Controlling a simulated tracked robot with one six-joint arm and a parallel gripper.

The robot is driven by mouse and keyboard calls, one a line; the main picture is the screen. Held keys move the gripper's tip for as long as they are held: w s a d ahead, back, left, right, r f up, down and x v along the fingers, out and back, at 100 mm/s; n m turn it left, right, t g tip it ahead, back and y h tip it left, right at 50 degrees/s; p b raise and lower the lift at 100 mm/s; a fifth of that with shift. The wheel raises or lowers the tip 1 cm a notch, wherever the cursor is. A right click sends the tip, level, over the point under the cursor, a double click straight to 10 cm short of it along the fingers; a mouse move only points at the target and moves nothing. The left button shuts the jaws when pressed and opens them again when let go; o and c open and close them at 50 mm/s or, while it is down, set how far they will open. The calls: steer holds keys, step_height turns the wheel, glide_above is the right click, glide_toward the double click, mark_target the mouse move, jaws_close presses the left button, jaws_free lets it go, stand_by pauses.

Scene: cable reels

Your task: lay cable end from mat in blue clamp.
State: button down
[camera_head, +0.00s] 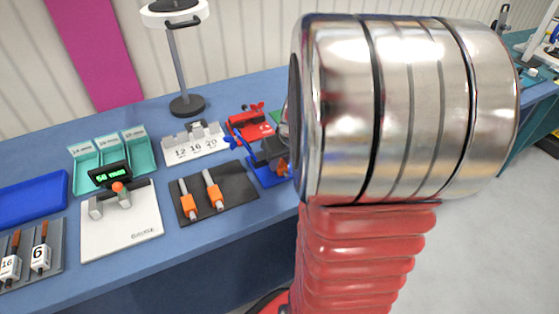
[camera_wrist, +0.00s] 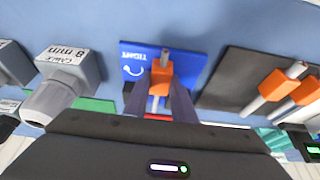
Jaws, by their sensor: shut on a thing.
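My gripper (camera_wrist: 161,88) is shut on a cable end (camera_wrist: 160,73) with an orange sleeve and a grey tip. In the wrist view the held cable end is over the blue clamp (camera_wrist: 133,52), whose plate carries the word TIGHT. I cannot tell whether it touches the clamp; the fingers and cable end hide its middle. In the head view the blue clamp (camera_head: 258,170) is partly hidden by my gripper and arm. The dark mat (camera_head: 238,187) lies left of it with two orange-sleeved cable ends (camera_head: 187,203) (camera_head: 213,192) on it; the mat also shows in the wrist view (camera_wrist: 232,75).
A red clamp (camera_head: 250,122) stands behind the blue one. A white numbered rack (camera_head: 195,150), a white scale-like device (camera_head: 125,225), teal bins (camera_head: 112,157) and a lamp (camera_head: 187,105) stand around. A grey block marked CABLE 8 mm (camera_wrist: 70,75) is beside the clamp in the wrist view.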

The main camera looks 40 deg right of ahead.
steer(key=c, duration=1.4)
jaws_free()
steer(key=shift+r, duration=0.15)
steer(key=v, duration=1.3)
steer(key=shift+s+r, duration=0.15)
steer(key=shift+s, duration=0.05)
steer(key=shift+a, duration=0.15)
